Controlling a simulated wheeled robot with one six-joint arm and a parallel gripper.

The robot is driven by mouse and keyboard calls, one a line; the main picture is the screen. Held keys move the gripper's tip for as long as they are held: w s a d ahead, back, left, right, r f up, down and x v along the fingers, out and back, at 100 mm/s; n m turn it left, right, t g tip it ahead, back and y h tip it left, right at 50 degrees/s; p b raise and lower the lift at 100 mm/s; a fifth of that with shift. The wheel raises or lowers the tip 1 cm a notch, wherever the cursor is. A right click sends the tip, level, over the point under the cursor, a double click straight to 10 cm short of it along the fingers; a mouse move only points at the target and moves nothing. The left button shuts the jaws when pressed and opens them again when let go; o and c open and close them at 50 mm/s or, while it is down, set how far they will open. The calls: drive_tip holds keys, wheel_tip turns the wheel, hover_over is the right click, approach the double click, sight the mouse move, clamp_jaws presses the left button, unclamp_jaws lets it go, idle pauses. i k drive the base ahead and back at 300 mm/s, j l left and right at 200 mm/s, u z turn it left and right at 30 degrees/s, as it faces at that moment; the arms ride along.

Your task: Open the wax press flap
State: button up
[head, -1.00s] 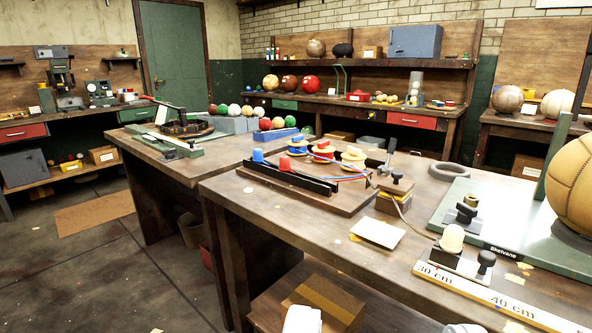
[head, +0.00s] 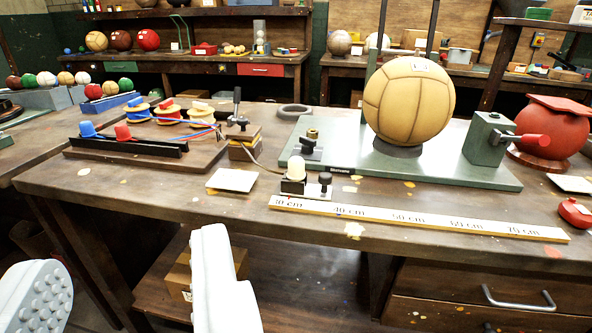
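I cannot pick out a wax press or its flap for sure in this view. My gripper (head: 128,256) shows at the lower left, with two white fingers wide apart and nothing between them. The left finger's studded pad faces me. The fingers are in front of the near workbench (head: 130,195). On the bench, a green base plate (head: 450,172) bears a tan ball (head: 409,100) on a dark ring. A green block (head: 487,140) with a red-handled lever stands at the plate's right end.
A board with coloured spools (head: 168,110) is at left. A red ball (head: 552,128) stands at right. Drawers (head: 490,295) are below. Shelved benches stand behind.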

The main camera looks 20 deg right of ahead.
sight(243, 131)
drive_tip(key=i+l, duration=0.2)
drive_tip(key=l, duration=0.15)
drive_tip(key=i+l+u, duration=0.15)
drive_tip(key=i+l, duration=0.25)
drive_tip(key=l, duration=0.25)
